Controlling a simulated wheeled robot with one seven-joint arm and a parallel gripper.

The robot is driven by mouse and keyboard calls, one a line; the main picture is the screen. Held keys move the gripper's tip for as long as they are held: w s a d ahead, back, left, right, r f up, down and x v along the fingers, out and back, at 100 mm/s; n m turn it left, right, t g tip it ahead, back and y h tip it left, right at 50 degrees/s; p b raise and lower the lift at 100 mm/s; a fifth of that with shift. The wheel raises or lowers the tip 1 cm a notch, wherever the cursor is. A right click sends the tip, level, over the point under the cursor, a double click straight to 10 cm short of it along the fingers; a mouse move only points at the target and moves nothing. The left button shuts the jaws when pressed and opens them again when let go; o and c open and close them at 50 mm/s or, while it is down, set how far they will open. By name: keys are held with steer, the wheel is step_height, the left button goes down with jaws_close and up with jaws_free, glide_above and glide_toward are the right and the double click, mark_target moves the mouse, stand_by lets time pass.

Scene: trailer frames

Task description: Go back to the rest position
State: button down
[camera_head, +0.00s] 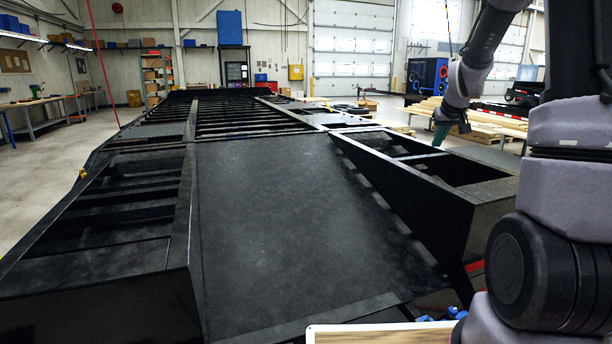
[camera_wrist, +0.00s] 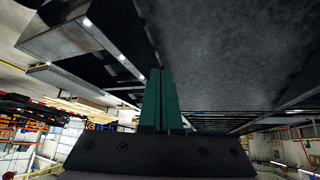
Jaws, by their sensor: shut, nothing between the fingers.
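My gripper (camera_wrist: 161,100) shows in the wrist view as two green fingers pressed together, with nothing between them. In the head view my gripper (camera_head: 440,133) is at the right, its green fingers pointing down, close to the far right part of the frame as seen from here. I cannot tell the exact gap between them. The black trailer frame (camera_head: 290,220) fills the middle of the head view. In the wrist view the dark trailer frame (camera_wrist: 215,50) appears along the top.
Stacked lumber (camera_head: 480,122) lies behind my arm. A workbench (camera_head: 35,103) stands at the left wall, and shelving (camera_head: 157,72) at the back. The floor at left (camera_head: 40,165) is clear.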

steer(key=s+a+r+m+y, duration=0.1)
steer(key=s+a+r, duration=0.4)
steer(key=s, duration=0.2)
steer(key=s+a+r, duration=0.4)
steer(key=s+r, duration=0.2)
steer(key=s, duration=0.1)
steer(key=s+a+m+y, duration=0.1)
steer(key=s+a, duration=0.2)
steer(key=s, duration=0.6)
steer(key=s+a+r+m, duration=0.1)
steer(key=s+a, duration=0.2)
steer(key=s, duration=0.7)
steer(key=shift+s+a+r+y, duration=0.25)
steer(key=shift+s+r+y, duration=0.05)
steer(key=shift+y, duration=0.1)
